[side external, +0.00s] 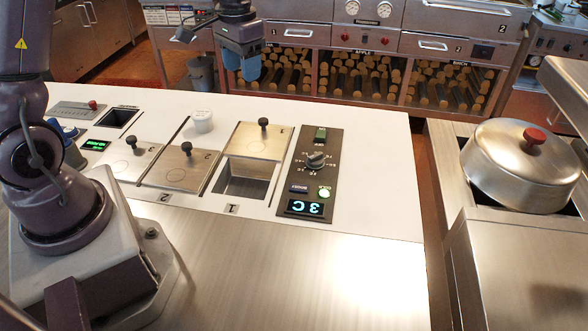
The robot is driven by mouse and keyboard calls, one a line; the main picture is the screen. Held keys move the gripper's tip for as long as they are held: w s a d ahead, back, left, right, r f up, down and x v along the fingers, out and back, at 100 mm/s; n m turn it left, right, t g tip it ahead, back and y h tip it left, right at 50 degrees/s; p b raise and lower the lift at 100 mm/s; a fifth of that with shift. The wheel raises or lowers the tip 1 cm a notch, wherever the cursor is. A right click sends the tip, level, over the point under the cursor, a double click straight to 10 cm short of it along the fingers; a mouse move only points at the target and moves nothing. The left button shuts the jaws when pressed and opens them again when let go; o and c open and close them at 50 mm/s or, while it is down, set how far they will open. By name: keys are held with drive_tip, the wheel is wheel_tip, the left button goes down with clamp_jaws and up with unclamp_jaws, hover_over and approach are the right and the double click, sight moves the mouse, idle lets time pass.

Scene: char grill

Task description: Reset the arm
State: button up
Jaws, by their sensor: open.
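My gripper (241,70) hangs at the top of the side external view, beyond the far edge of the white counter (370,150) as seen here. Its blue fingers point down and are open, with nothing seen between them. It is apart from the counter and the lids. Most of the arm between my base at the left and the gripper is out of frame.
Lid 1 (262,141) sits back, leaving its well (246,183) partly open. Lid 2 (181,171) covers its well. A small white tub (202,121) stands behind them. A control panel (318,165) reads "3 C". A domed pot lid (522,165) is at the right.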

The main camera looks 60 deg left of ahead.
drive_tip(key=s+d+r+t, duration=0.2)
drive_tip(key=s+d+r, duration=0.4)
drive_tip(key=s+d, duration=0.1)
drive_tip(key=s+d+r+m+t, duration=0.1)
drive_tip(key=s+d+r+t, duration=0.2)
drive_tip(key=s, duration=0.7)
drive_tip(key=d+r, duration=0.2)
drive_tip(key=d, duration=0.1)
drive_tip(key=shift+d+r+m+t, duration=0.3)
drive_tip(key=shift+d+r, duration=0.1)
